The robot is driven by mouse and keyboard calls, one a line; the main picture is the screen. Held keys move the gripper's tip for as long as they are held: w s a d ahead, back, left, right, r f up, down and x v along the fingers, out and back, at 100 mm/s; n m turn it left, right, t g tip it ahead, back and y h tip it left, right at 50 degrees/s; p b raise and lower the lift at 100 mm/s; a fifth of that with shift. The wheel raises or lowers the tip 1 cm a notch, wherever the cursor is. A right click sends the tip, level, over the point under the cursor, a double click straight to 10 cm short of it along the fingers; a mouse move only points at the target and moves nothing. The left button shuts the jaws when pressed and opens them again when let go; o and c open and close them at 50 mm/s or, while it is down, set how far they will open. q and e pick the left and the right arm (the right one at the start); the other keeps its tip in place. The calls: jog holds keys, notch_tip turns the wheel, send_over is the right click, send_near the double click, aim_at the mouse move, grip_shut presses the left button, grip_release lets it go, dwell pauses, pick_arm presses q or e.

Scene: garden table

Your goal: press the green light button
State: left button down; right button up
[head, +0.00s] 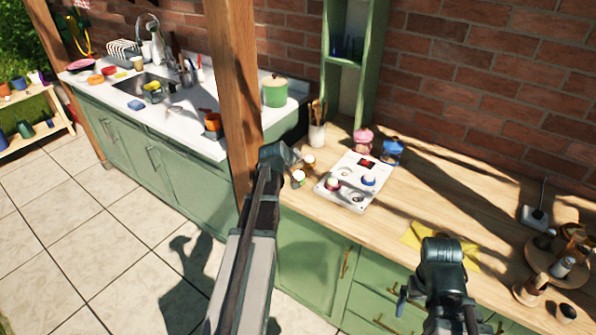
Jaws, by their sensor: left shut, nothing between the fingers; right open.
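A white panel (346,181) lies on the wooden counter. It has a small red display (366,162), a blue knob-like part (368,180), a pinkish-red one (333,183) and round fittings. I cannot make out a green light button on it. My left gripper (287,160) is shut and empty, to the left of the panel, beside small round pale-topped items (298,176); its tip is hard to see. My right gripper (438,288) is open and empty, to the lower right of the panel near the counter's front edge. Its fingers are partly hidden.
A pink-lidded jar (362,140), a blue jar (392,152) and a utensil pot (317,133) stand behind the panel. A wooden post (233,90) rises at its left. A yellow cloth (412,236) lies near my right gripper. A round tray (535,262) holds items at right.

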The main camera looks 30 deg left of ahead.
aim_at(298, 176)
pick_arm(q)
jog(key=shift+r+p, duration=1.95)
jog(key=shift+r, duration=0.4)
jog(key=shift+f, duration=0.1)
jog(key=s+d+f+m+g, duration=0.1)
jog(key=s+d+m, duration=0.1)
jog(key=d, duration=0.5)
jog(key=s+d+f+m+g+h, duration=0.1)
jog(key=s+d+f+m+g, duration=0.1)
jog(key=d, duration=0.6)
jog(key=s+d+f+m+g+h, duration=0.1)
jog(key=s+d+m, duration=0.1)
jog(key=d, duration=0.5)
jog(key=shift+s+d+f+m, duration=0.15)
jog(key=shift+s+f, duration=0.05)
jog(key=shift+s, duration=0.25)
jog(key=shift+s+d+f+m, duration=0.1)
jog(key=shift+s+f+m, duration=0.05)
jog(key=shift+s, duration=0.25)
jog(key=s+d+f+m+g+y, duration=0.1)
jog(key=s+d+m+g, duration=0.1)
jog(key=s+d, duration=0.5)
jog(key=s+d+f+m+g+y, duration=0.1)
jog(key=s+d+m+g, duration=0.2)
jog(key=s, duration=0.8)
jog(key=d+m, duration=0.2)
jog(key=d, duration=0.2)
jog(key=shift+s+m+g, duration=0.3)
